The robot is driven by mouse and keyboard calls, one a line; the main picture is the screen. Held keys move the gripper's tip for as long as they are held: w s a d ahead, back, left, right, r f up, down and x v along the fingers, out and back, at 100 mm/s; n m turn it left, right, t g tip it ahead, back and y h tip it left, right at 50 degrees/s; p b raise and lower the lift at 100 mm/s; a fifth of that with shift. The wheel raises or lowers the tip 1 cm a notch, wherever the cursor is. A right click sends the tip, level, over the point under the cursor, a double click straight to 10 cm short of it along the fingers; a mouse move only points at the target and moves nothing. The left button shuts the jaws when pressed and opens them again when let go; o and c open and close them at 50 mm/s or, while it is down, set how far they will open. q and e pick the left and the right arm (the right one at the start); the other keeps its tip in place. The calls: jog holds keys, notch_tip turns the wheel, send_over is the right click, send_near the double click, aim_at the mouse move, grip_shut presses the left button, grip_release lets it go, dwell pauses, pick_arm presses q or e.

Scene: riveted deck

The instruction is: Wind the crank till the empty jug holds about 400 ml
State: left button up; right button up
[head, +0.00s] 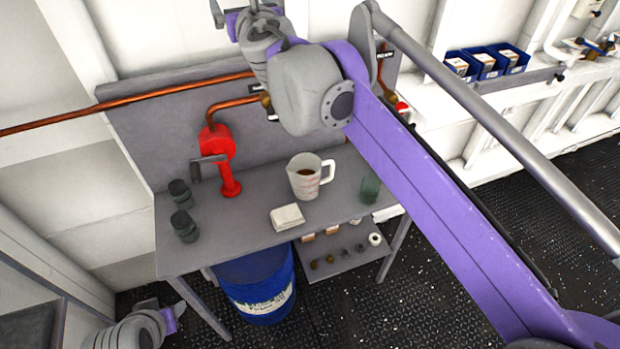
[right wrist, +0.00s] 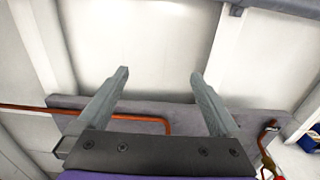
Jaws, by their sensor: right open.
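A red crank pump (head: 217,145) stands on the grey bench on a red foot, with a grey crank handle (head: 207,160) at its left front. A translucent, marked jug (head: 302,187) with a handle on its right stands upright on the bench, right of the pump and apart from it. Dark brown liquid shows inside the jug; its level cannot be read. My right gripper (right wrist: 158,75) is open and empty, raised before the wall panel; in the head view it is at the top, above the bench. My left gripper is not in view; only part of my left arm shows at bottom left.
Two dark containers (head: 184,225) stand at the bench's left end. A folded white cloth (head: 287,217) lies at the front edge and a green glass (head: 370,189) stands at the right. A blue drum (head: 258,290) and a low shelf (head: 340,262) with small items sit below. Copper pipes (head: 150,100) cross the back panel.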

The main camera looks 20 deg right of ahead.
jog(key=shift+s, duration=0.1)
jog(key=s, duration=0.9)
jog(key=shift+w, duration=0.15)
dwell(0.4)
jog(key=s+d+f+m+g+h, duration=0.35)
jog(key=d+f+m, duration=0.25)
jog(key=f+m, duration=0.35)
jog(key=s+d+f+m+g+h, duration=0.2)
jog(key=s+d+f+m, duration=0.25)
jog(key=f+m, duration=0.5)
jog(key=s+a+f+m+g+y, duration=0.1)
jog(key=s+f+m, duration=0.3)
jog(key=f, duration=0.4)
jog(key=s+a+f+m+g+y, duration=0.1)
jog(key=s+f+m+g+y, duration=0.1)
jog(key=s+f+m, duration=0.3)
jog(key=s+a+f+m+g+y, duration=0.2)
jog(key=s+f+m+g, duration=0.1)
jog(key=f+m, duration=0.5)
notch_tip(320, 180, down, 3)
jog(key=shift+s+r, duration=0.1)
jog(key=shift+s, duration=0.75)
jog(key=shift+y, duration=0.25)
